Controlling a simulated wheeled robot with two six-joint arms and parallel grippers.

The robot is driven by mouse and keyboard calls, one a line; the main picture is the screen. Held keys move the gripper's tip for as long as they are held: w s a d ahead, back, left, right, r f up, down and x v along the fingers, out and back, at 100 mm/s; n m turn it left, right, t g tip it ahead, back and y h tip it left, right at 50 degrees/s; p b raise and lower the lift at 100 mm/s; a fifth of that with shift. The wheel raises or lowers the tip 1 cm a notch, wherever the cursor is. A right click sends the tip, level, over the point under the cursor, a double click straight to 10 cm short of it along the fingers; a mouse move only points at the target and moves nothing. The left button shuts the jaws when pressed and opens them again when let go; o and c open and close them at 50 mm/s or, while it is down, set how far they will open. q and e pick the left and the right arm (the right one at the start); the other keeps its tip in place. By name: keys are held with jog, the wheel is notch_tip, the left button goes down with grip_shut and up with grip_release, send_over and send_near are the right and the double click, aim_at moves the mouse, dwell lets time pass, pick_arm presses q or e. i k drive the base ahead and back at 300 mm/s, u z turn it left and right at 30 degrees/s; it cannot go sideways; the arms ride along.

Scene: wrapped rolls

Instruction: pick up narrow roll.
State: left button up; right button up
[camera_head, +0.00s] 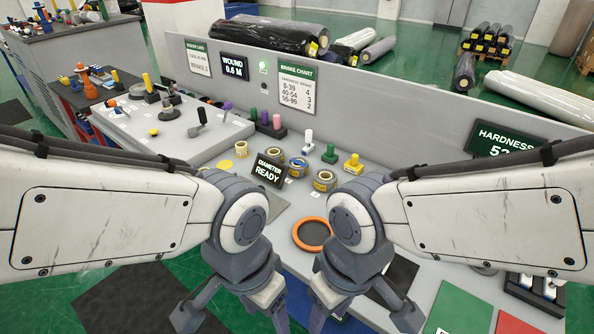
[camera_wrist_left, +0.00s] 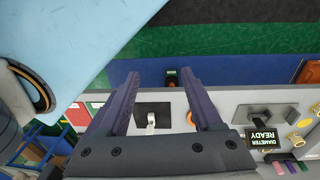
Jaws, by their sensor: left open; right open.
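Several small rolls with yellowish wrapping stand on the grey bench behind the diameter sign (camera_head: 268,170). They include a left roll (camera_head: 240,149), a middle roll (camera_head: 275,155), a roll with a dark band (camera_head: 298,167) and a right roll (camera_head: 324,181). I cannot tell for sure which is the narrow one. My left gripper (camera_head: 272,308) hangs low in front of the bench, its tips cut off by the frame. In the left wrist view it is open (camera_wrist_left: 162,78) and empty. My right gripper (camera_head: 322,308) hangs beside it, apart from the rolls, open.
An orange ring (camera_head: 312,234) lies on the bench between my arms and the rolls. White (camera_head: 308,141), green (camera_head: 330,153) and yellow (camera_head: 354,164) knobbed pieces stand behind the rolls. A low wall with a brake chart (camera_head: 297,86) closes the back. A hardness sign (camera_head: 505,140) is at right.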

aim_at(299, 167)
jog(key=k, duration=0.55)
jog(key=u, duration=1)
jog(key=i, duration=1.8)
jog(key=z, duration=0.6)
